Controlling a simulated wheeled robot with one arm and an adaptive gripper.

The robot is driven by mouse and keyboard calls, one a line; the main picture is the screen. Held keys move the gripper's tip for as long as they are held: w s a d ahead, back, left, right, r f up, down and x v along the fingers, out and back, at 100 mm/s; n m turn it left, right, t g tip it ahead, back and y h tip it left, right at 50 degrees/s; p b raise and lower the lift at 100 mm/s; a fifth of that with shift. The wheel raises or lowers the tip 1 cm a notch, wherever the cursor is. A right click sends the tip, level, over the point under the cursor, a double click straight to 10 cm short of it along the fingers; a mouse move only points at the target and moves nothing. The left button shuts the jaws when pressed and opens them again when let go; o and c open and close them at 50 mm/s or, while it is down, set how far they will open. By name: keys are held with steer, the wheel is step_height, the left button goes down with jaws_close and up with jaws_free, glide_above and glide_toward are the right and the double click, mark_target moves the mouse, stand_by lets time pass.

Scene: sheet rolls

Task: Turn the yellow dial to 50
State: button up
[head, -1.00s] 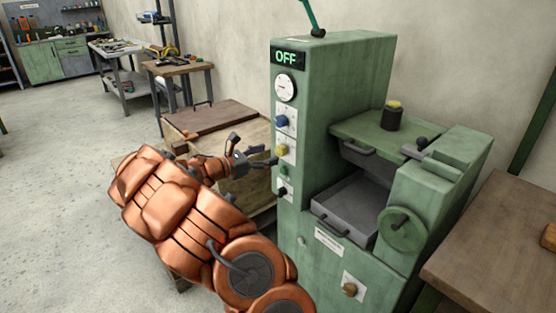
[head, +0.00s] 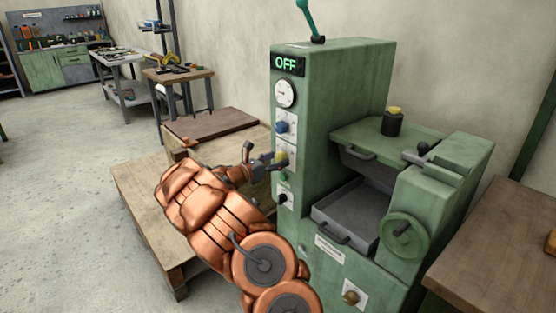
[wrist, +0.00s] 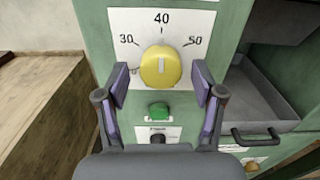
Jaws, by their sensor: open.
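The yellow dial (wrist: 160,67) sits on a white plate (wrist: 118,22) marked 30, 40 and 50, on the front of a green machine. Its pale pointer line stands about upright, toward 40. The 50 mark is to its upper right. In the head view the yellow dial (head: 281,159) is partly behind my gripper (head: 270,162). In the wrist view my gripper (wrist: 160,88) is open, one finger on each side below the dial, with gaps between fingers and dial. Whether the fingertips reach the dial's depth is hard to tell.
The green machine (head: 335,90) shows OFF. A blue knob (head: 282,128) is above the dial. A green button (wrist: 159,110) and a black knob (wrist: 157,139) are below it. A grey tray (wrist: 262,105) juts out at right.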

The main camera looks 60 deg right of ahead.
steer(key=shift+s+d, duration=0.1)
steer(key=shift+d, duration=0.2)
steer(key=shift+c, duration=0.2)
steer(key=c, duration=1.1)
steer(key=shift+m+b, duration=0.3)
steer(key=shift+b, duration=0.25)
steer(key=m+b, duration=0.4)
steer(key=b, duration=0.1)
steer(key=shift+f+m+b, duration=0.2)
steer(key=shift+m+b, duration=0.1)
steer(key=shift+m, duration=0.1)
steer(key=m+b, duration=0.4)
steer(key=shift+b, duration=0.35)
steer(key=shift+r+m+b, duration=0.25)
steer(key=shift+m+b, duration=0.85)
steer(key=shift+m, duration=0.1)
